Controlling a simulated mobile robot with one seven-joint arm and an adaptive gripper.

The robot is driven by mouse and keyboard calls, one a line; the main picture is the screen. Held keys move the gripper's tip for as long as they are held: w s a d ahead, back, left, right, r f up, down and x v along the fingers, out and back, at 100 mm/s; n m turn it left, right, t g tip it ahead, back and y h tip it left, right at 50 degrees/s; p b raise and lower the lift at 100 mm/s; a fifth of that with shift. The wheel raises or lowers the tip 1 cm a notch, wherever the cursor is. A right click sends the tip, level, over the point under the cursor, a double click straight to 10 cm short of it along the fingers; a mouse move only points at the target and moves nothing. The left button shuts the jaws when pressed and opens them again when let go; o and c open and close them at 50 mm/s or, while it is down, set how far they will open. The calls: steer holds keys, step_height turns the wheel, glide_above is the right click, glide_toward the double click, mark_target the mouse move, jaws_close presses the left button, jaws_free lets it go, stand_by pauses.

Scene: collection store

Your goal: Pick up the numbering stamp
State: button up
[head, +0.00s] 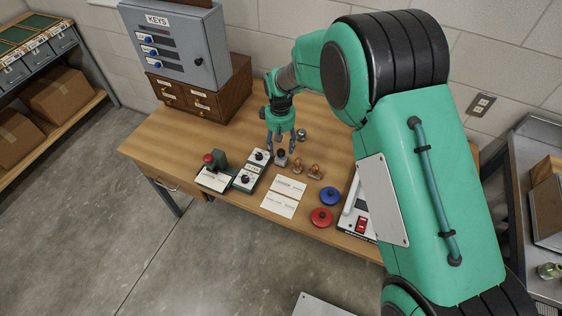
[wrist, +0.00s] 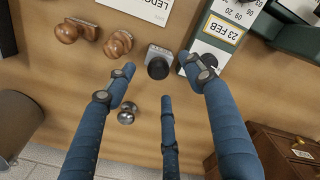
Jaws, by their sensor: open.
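A small grey metal stamp with a round black knob, which looks like the numbering stamp, stands on the wooden desk (head: 222,120). It shows in the head view (head: 281,158) and at the upper middle of the wrist view (wrist: 158,64). My gripper (head: 280,143) points down over it, its blue fingers spread and empty. In the wrist view my gripper's (wrist: 165,84) two outer fingertips lie to either side of the stamp and the third is below it. I cannot tell whether any finger touches it.
Wooden-handled stamps (wrist: 118,43) and a shiny metal knob (wrist: 127,116) stand close by. A date display unit (wrist: 222,30) is right beside one fingertip. Cards (head: 279,205), blue (head: 330,196) and red (head: 321,217) pads lie nearer the front edge. A drawer cabinet (head: 203,100) stands behind.

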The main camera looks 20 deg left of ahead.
mark_target(281, 157)
steer(key=shift+f, duration=0.9)
steer(key=shift+s+d+f+b, duration=0.1)
steer(key=shift+f+b, duration=0.45)
steer(key=shift+f, duration=0.8)
steer(key=shift+d+f+b, duration=0.1)
steer(key=shift+f+b, duration=0.4)
steer(key=shift+f, duration=0.8)
jaws_close()
steer(key=shift+r, duration=0.1)
